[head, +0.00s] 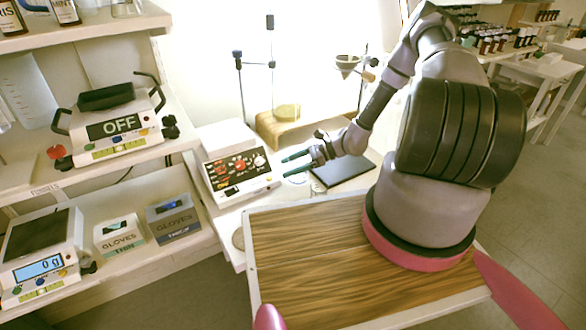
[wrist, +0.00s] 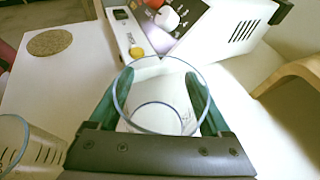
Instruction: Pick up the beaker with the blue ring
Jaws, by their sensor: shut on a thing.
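A clear beaker (wrist: 158,120) with a bluish rim stands between the two green fingers of my gripper (wrist: 155,95) in the wrist view. The fingers press on its left and right sides, and the gripper is shut on it. I look down into its open mouth; its lower part is partly hidden by the gripper body. In the head view my gripper (head: 286,163) is low over the white table beside the white device; the beaker is too faint there to tell whether it touches the table. A second clear beaker (wrist: 22,150) with dark graduation marks is at the wrist view's lower left.
A white device with knobs (head: 238,176) stands just left of my gripper, close beyond the beaker in the wrist view. A dark flat pad (head: 342,170) lies to the right. A wooden stand base (head: 290,128) is behind. A cork coaster (wrist: 50,42) lies on the table.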

